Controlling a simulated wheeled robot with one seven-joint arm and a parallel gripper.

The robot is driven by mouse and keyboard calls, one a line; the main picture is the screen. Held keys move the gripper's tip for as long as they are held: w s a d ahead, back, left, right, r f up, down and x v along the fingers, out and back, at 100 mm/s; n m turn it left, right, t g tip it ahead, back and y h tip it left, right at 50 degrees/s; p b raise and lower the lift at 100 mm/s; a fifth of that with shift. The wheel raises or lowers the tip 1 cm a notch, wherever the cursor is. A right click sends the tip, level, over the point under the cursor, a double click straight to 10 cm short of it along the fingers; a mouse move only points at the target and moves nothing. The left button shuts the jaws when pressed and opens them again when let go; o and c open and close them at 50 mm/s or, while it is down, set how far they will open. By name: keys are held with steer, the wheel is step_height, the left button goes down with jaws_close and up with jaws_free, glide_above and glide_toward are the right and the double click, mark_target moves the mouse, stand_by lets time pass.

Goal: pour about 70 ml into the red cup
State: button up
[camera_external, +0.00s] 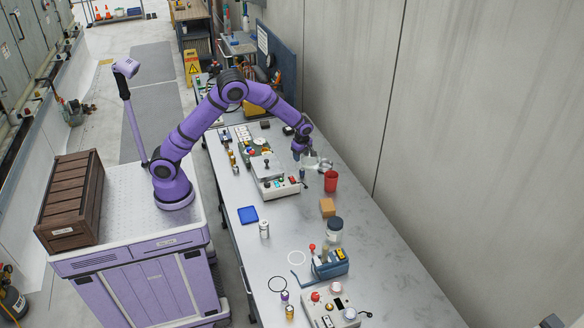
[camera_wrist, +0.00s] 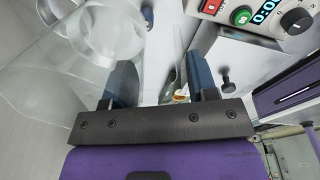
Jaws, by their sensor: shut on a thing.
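The red cup (camera_external: 331,182) stands upright on the grey bench near the wall side. My gripper (camera_external: 304,152) is above the bench, up and left of the cup in the external view. It is shut on a clear see-through vessel (camera_external: 312,162), held close above and left of the cup. In the wrist view my gripper's two blue-grey fingers (camera_wrist: 160,85) show, with the clear vessel (camera_wrist: 65,55) at the left. The vessel seems to lean toward the cup, but its exact tilt and its liquid level are hard to tell. The red cup does not show in the wrist view.
A box instrument with buttons (camera_external: 276,185) stands left of the cup; its display and knob also show in the wrist view (camera_wrist: 265,15). The wall is at the right.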

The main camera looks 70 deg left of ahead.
steer(key=w+d+f+g+y, duration=0.1)
steer(key=w+d+g+y, duration=0.1)
steer(key=d+y, duration=0.4)
steer(key=shift+w+g+y, duration=0.25)
steer(key=shift+g+y, duration=0.65)
steer(key=shift+y, duration=1.1)
steer(key=shift+d+y, duration=0.15)
steer(key=shift+y, duration=0.15)
steer(key=shift+w+d+f+g+y, duration=0.2)
steer(key=shift+g+y, duration=0.1)
steer(key=shift+y, duration=0.2)
steer(key=shift+s+a+r, duration=0.1)
steer(key=shift+w+d+f, duration=0.2)
steer(key=shift+w+d, duration=0.1)
steer(key=shift+d, duration=0.2)
stand_by(0.4)
